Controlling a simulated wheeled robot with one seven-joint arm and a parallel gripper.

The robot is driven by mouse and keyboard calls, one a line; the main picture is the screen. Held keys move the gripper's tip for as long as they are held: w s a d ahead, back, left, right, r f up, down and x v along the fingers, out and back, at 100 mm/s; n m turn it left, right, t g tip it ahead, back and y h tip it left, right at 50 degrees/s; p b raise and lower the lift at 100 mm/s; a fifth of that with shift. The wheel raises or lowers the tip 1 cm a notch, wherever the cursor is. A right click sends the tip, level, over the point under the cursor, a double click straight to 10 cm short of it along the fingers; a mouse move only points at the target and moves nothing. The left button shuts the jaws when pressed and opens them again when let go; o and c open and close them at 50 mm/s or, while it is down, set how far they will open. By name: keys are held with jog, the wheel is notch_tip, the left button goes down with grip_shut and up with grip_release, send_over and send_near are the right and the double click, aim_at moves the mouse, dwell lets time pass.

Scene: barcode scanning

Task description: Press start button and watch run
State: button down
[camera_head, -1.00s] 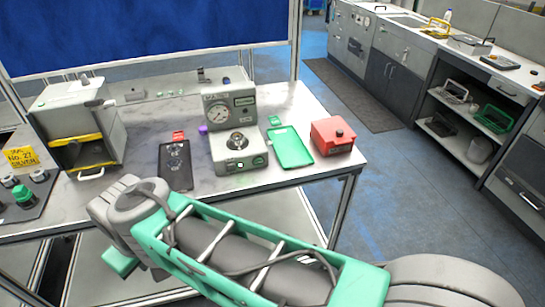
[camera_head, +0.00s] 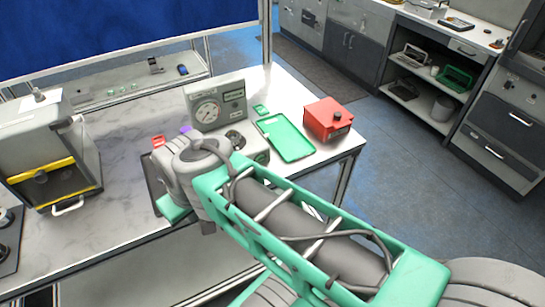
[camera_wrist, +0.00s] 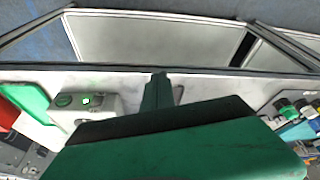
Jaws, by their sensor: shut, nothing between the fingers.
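The grey test machine (camera_head: 219,103) with a round dial stands on the marble-topped table in the head view. My arm covers the lower left of its base. In the wrist view its front panel (camera_wrist: 92,116) is at the left, with a lit green button (camera_wrist: 86,101) and a darker round button (camera_wrist: 65,100). I cannot tell which one is the start button. My gripper (camera_wrist: 158,92) is shut and empty, to the right of the panel in the wrist view and apart from both buttons. In the head view its fingertips are hidden behind my arm.
A green tray (camera_head: 286,138) and a red box (camera_head: 327,119) lie right of the machine. A grey cabinet with yellow trim (camera_head: 45,150) stands at the left. A small red piece (camera_head: 158,141) lies behind my wrist. The marble between cabinet and wrist is clear.

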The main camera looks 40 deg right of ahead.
aim_at(268, 160)
jog(key=w+d+n+t+y+b, duration=0.3)
jog(key=d+n, duration=0.7)
jog(key=d, duration=1.3)
jog(key=s+d+n+b, duration=0.1)
jog(key=s+d+n, duration=0.2)
jog(key=s+d, duration=0.4)
jog(key=shift+s+b, duration=0.15)
jog(key=shift+b, duration=0.15)
jog(key=w+f, duration=0.2)
jog(key=w, duration=0.1)
jog(key=w+a+f, duration=0.1)
jog(key=w+f, duration=0.2)
jog(key=w+f+p, duration=0.1)
jog(key=w+f, duration=0.2)
jog(key=shift+a, duration=0.2)
jog(key=shift+w, duration=0.2)
